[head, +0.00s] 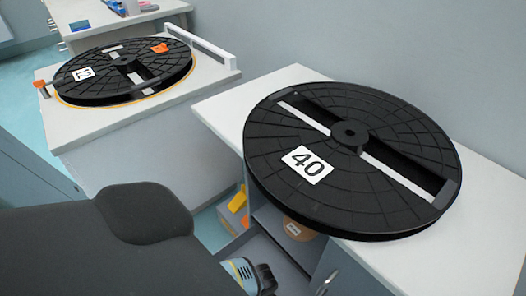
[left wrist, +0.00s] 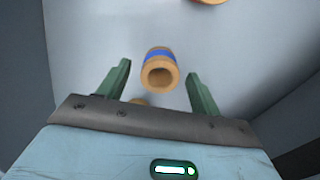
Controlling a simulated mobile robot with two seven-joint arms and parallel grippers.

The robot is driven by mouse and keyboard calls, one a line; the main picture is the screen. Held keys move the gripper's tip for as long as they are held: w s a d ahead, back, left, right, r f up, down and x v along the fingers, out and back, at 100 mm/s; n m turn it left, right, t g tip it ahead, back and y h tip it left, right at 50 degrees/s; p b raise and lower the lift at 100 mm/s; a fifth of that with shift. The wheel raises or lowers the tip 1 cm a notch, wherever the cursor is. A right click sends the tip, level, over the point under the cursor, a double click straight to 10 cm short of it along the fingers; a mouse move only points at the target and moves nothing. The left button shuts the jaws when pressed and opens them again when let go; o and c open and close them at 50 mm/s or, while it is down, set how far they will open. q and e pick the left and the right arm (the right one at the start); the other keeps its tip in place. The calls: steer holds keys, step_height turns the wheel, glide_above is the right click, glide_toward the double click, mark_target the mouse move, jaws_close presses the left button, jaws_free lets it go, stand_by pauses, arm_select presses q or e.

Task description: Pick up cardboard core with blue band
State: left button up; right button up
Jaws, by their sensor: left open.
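The cardboard core with the blue band (left wrist: 160,68) is a short tan tube, seen in the left wrist view. It lies on a pale grey surface with its open end facing me. My left gripper (left wrist: 158,70) has two green fingers spread apart. The core appears in the gap between the fingertips, with clear space on both sides and no visible contact. In the head view I cannot make out the blue-banded core. My right gripper is in neither view.
Another tan piece (left wrist: 211,1) shows at the wrist view's top edge, and one peeks out below the core (left wrist: 138,102). In the head view, a black reel marked 40 (head: 330,190) overhangs a white bench (head: 218,108).

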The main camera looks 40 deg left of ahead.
arm_select(q)
steer(key=shift+f+b, duration=0.35)
steer(key=shift+f, duration=0.4)
steer(key=c, duration=1.1)
steer(key=shift+o, duration=0.2)
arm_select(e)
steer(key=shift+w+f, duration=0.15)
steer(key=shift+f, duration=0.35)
arm_select(q)
steer(key=shift+r, duration=0.1)
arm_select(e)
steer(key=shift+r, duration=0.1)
arm_select(q)
steer(key=shift+r+p, duration=0.3)
steer(key=shift+p, duration=0.05)
step_height(320, 180, up, 9)
steer(key=p, duration=0.6)
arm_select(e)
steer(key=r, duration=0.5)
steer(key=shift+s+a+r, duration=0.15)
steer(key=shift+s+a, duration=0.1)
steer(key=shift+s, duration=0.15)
